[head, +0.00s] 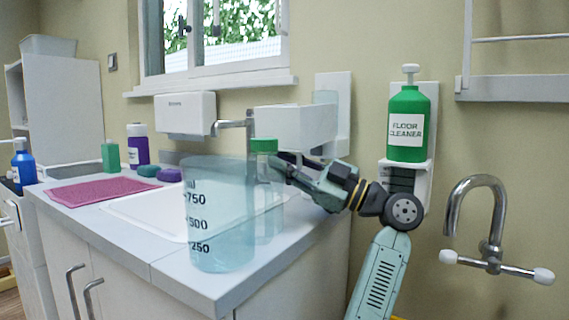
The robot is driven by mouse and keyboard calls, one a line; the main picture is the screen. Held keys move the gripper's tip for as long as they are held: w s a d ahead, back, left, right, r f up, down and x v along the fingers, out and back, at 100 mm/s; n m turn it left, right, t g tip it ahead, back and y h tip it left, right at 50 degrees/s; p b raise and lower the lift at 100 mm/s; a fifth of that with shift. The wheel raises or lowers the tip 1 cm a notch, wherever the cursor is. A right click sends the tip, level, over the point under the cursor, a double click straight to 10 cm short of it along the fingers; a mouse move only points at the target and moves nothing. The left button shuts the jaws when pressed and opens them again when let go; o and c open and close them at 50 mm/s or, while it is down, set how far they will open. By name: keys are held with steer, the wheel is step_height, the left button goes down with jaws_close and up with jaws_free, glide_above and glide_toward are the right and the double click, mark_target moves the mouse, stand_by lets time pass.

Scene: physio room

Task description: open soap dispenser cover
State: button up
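The soap dispenser has a white back plate (340,88) on the wall behind the counter's right end. Its white box-shaped cover (290,130) stands out from the plate toward the left, and a pale blue translucent container (325,120) shows between cover and plate. My gripper (284,163) is just below the cover, beside a clear bottle with a green cap (264,146). The bottle and its cap partly hide the fingertips. I cannot tell whether the gripper touches the cover or whether its fingers are open or shut.
A translucent blue measuring beaker (218,235) stands at the counter's front. The sink (150,212) and its tap (236,124) are behind it. A green floor cleaner bottle (408,125) sits in a wall holder to the right. A wall tap (488,245) is farther right.

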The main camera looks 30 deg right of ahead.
steer(key=shift+o, duration=1.1)
